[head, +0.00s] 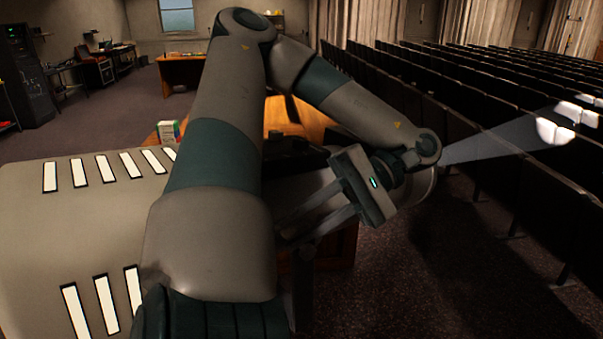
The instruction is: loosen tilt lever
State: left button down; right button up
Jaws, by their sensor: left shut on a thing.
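My left gripper (290,233) reaches down and to the left from its wrist, with its fingers close together beside the lamp body. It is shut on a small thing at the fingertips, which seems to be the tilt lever. The lever itself is hidden by my forearm and the dark there, so its angle cannot be told. The grey spotlight (428,192) lies behind my gripper and throws a pale beam to the right. A dark upright stand (303,272) shows below the fingers. My right gripper is not in view.
Rows of dark seats (480,140) fill the right. A wooden desk (182,70) is far back. Dark carpet is open at lower right.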

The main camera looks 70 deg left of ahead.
pick_arm(q)
jog(key=shift+a+r, duration=0.1)
jog(key=shift+a, duration=0.05)
jog(key=c, duration=1.7)
grip_release()
jog(key=o, duration=0.4)
jog(key=shift+a, duration=0.2)
jog(key=shift+s+a+f, duration=0.1)
jog(key=shift+a+f, duration=0.1)
jog(key=shift+a, duration=0.1)
jog(key=shift+d+r, duration=0.1)
jog(key=shift+d, duration=0.2)
jog(key=shift+a, duration=0.1)
